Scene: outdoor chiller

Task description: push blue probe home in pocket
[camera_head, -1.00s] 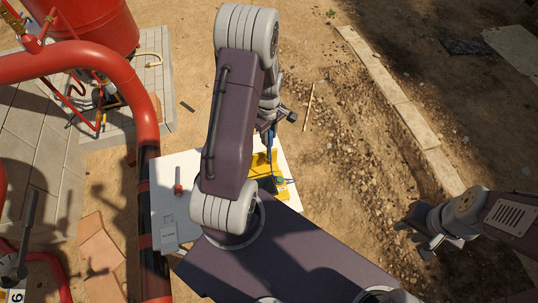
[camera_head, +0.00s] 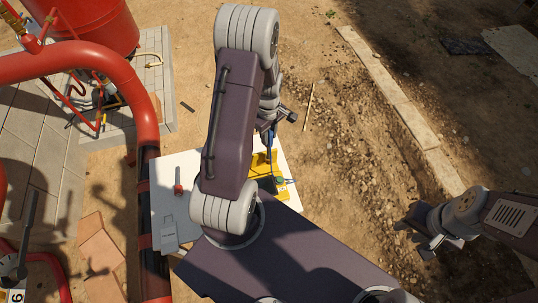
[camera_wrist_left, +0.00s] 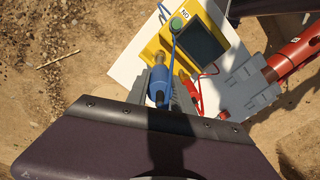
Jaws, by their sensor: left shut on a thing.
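My left gripper (camera_head: 270,125) is shut on the blue probe (camera_head: 270,142), seen partly behind my left arm in the head view. In the left wrist view the blue probe (camera_wrist_left: 158,82) stands between the fingers, with a blue lead running up past it. The yellow meter (camera_wrist_left: 212,14) has a dark screen and a green button, and lies just beyond the probe. Its yellow body (camera_head: 262,165) also shows in the head view.
A white table (camera_head: 164,205) carries the meter, a red-handled item (camera_head: 178,184) and a grey block (camera_head: 169,232). A red probe (camera_wrist_left: 196,98) shows close beside my left fingers. A thick red pipe (camera_head: 146,110) passes left of the table. Open ground lies right.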

